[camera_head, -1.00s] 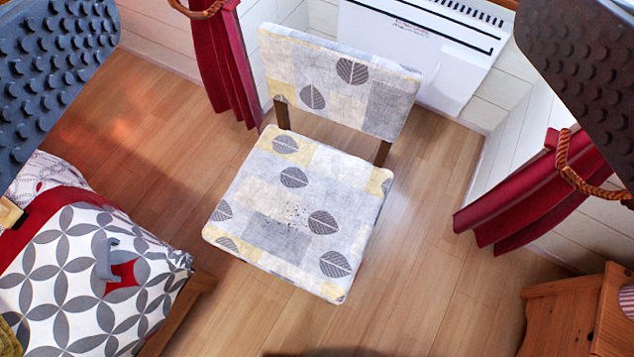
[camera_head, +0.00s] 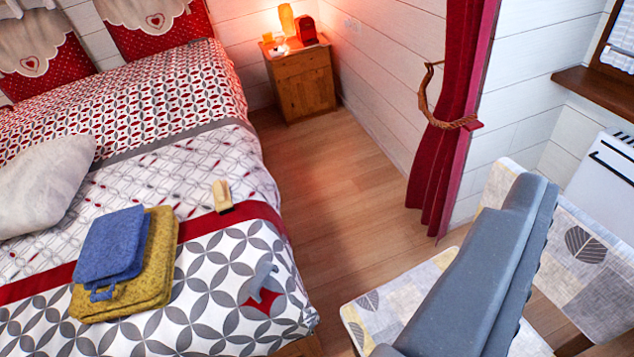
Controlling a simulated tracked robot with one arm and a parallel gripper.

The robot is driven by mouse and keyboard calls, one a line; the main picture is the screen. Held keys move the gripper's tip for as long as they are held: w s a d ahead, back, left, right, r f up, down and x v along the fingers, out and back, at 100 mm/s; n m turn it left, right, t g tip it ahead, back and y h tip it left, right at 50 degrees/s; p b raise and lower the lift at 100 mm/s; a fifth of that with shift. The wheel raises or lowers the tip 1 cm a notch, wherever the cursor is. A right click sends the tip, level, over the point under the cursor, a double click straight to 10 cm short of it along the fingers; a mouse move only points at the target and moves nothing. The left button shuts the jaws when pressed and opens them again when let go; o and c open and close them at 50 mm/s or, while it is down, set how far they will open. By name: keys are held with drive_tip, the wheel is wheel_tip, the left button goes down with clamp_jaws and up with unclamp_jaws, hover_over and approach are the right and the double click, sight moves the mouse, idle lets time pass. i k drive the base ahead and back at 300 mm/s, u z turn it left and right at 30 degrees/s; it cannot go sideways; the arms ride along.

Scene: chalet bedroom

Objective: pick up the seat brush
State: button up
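A small block-shaped brush (camera_head: 222,196) with a pale wooden top lies on the bed, on the red band beside the folded cloths; I take it to be the seat brush. One grey finger of my gripper (camera_head: 490,275) fills the lower right, over the chair. Its studded face points right with nothing pressed against it; the other finger is out of frame. The gripper looks open and empty, well to the right of the brush. The patterned chair (camera_head: 590,275) is partly hidden behind the finger.
The bed (camera_head: 225,325) holds blue (camera_head: 112,243) and yellow (camera_head: 160,262) folded cloths, a pillow (camera_head: 45,190) and a grey-and-red item (camera_head: 262,290). A nightstand (camera_head: 302,85) stands at the back. Wooden floor (camera_head: 340,200) lies clear between bed and curtain (camera_head: 450,110).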

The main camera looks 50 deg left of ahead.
sight(221, 194)
drive_tip(key=u, duration=1.85)
drive_tip(key=k, duration=0.65)
drive_tip(key=u, duration=0.1)
drive_tip(key=i, duration=1.65)
drive_tip(key=z, duration=0.35)
